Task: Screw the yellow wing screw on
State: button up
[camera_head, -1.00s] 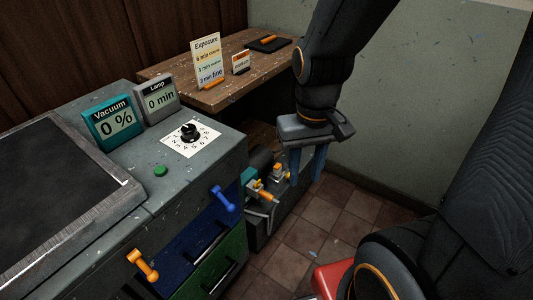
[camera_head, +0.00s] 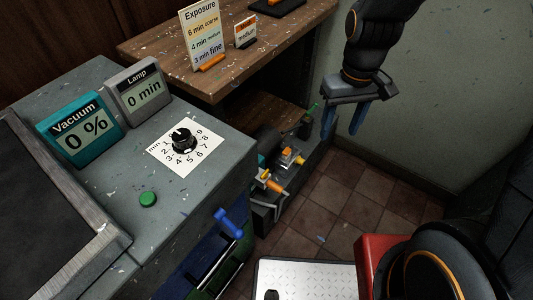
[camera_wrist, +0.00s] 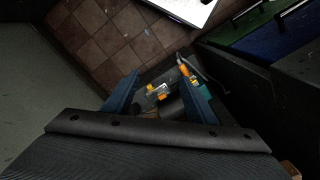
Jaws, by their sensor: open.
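A small yellow part (camera_head: 300,161), which may be the yellow wing screw, shows on the pump-like machine (camera_head: 262,212) low beside the cabinet. In the wrist view a yellow piece (camera_wrist: 152,88) shows between my finger lines, on a pale fitting. The parts are too small to tell whether the screw is seated or loose. Orange handles (camera_head: 270,182) sit on the same machine. My gripper (camera_head: 345,120) has two blue fingers, open and empty. It hangs above and to the right of the machine, apart from it; its fingers also show in the wrist view (camera_wrist: 160,72).
The grey cabinet (camera_head: 105,190) carries a vacuum display reading 0 % (camera_head: 82,130), a lamp display reading 0 min (camera_head: 139,92) and a dial (camera_head: 184,140). A blue handle (camera_head: 228,223) sticks out of its front. A wooden table (camera_head: 255,60) stands behind. Tiled floor (camera_head: 345,195) is clear.

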jog(key=w+a+f+n, duration=0.5)
jog(key=w+a+f, duration=0.2)
jog(key=a+f, duration=0.4)
jog(key=n, duration=0.3)
send_over(265, 173)
notch_tip(265, 173, down, 13)
jog(key=shift+a+f+n+b, duration=0.1)
jog(key=shift+f+n+b, duration=0.2)
jog(key=shift+f+b, duration=0.25)
notch_tip(265, 173, down, 8)
jog(key=b, duration=0.6)
jog(key=shift+w+f, duration=0.1)
jog(key=shift+f, duration=0.1)
jog(key=shift+r, duration=0.2)
jog(key=c, duration=0.9)
jog(key=m, duration=0.3)
jog(key=shift+m, duration=0.4)
jog(key=m, duration=0.3)
jog(key=shift+m, duration=0.4)
jog(key=m, duration=2.2)
jog(key=shift+m, duration=0.4)
jog(key=m, duration=0.3)
jog(key=shift+m, duration=0.4)
jog(key=m, duration=0.4)
jog(key=shift+m, duration=0.4)
jog(key=o, duration=0.9)
jog(key=shift+c, duration=0.2)
